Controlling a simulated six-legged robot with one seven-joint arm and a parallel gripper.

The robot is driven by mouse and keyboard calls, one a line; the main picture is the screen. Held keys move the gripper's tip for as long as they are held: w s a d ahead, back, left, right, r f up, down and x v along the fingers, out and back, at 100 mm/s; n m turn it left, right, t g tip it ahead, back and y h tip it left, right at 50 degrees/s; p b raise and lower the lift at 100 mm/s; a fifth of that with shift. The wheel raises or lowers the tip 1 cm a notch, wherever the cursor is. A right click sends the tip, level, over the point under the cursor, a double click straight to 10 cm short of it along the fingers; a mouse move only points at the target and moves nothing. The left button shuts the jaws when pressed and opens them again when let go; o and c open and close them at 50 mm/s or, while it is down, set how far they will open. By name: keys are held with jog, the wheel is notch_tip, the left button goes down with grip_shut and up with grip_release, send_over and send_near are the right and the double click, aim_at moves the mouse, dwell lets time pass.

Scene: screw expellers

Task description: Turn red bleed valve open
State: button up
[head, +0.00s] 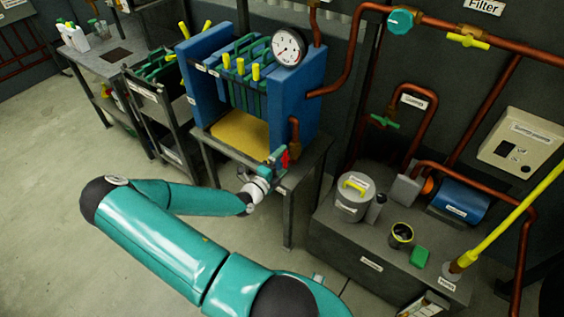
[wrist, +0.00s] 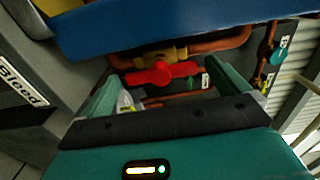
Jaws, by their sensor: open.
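The red bleed valve handle (wrist: 162,74) sits on a brass valve body (wrist: 160,54) on a copper pipe, below the blue press frame. In the wrist view the handle lies roughly crosswise, between and just beyond the fingers of my gripper (wrist: 172,88). My gripper is open, with one green finger on each side. In the head view the red handle (head: 284,158) shows as a small patch at my gripper (head: 275,165), partly covered by it. I cannot tell whether the fingers touch the handle.
The blue filter press (head: 292,110) with a pressure gauge (head: 289,46) stands on a table just above my gripper. A "Bleed" label (wrist: 22,84) is at the left in the wrist view. A low bench (head: 345,245) with a lidded pot stands to the right. Open floor lies left.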

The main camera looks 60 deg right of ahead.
jog(key=w+a, duration=0.2)
jog(key=a, duration=1)
jog(key=shift+a, duration=0.4)
jog(key=w+a+r+m+y, duration=0.2)
jog(key=a+r+m+y, duration=0.45)
jog(key=a+m, duration=0.4)
jog(key=w+a+r+m+y, duration=0.2)
jog(key=a+r+m+y, duration=0.45)
jog(key=m, duration=0.65)
jog(key=s+a+r+m+t+y, duration=0.1)
jog(key=a+r+m+t, duration=0.3)
jog(key=a+r, duration=0.5)
jog(key=s+a+r+m+t+y, duration=0.1)
jog(key=a+r+m+t+y, duration=0.2)
jog(key=a+r+m, duration=0.4)
notch_tip(320, 180, up, 5)
jog(key=shift+s+a+f+t+y, duration=0.1)
jog(key=shift+s+a+t+y, duration=0.3)
jog(key=shift+a+t, duration=0.4)
